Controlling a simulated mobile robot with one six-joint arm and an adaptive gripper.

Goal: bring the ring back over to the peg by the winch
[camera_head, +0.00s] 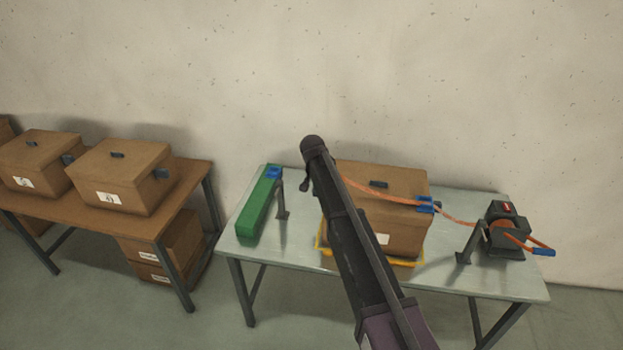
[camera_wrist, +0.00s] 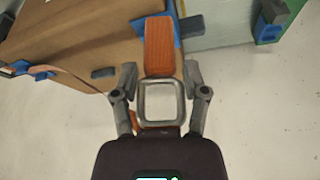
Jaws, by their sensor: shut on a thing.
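In the wrist view my gripper (camera_wrist: 159,86) is shut on the square grey metal ring (camera_wrist: 142,104), with one finger on each side. An orange strap (camera_wrist: 158,48) joins the ring. In the head view the strap (camera_head: 372,188) runs across the box top to the winch (camera_head: 505,232), a dark block with a blue-ended handle. A dark, tilted peg (camera_head: 468,244) stands just left of the winch. In the head view my gripper (camera_head: 305,184) is left of the box, mostly hidden behind my arm; the ring is hidden there.
A closed brown box (camera_head: 405,232) with blue strap guides (camera_head: 426,204) fills the middle of the grey table (camera_head: 500,282). Left stand a green block (camera_head: 258,208) and another dark post (camera_head: 281,202). A brown table (camera_head: 110,213) holds more boxes.

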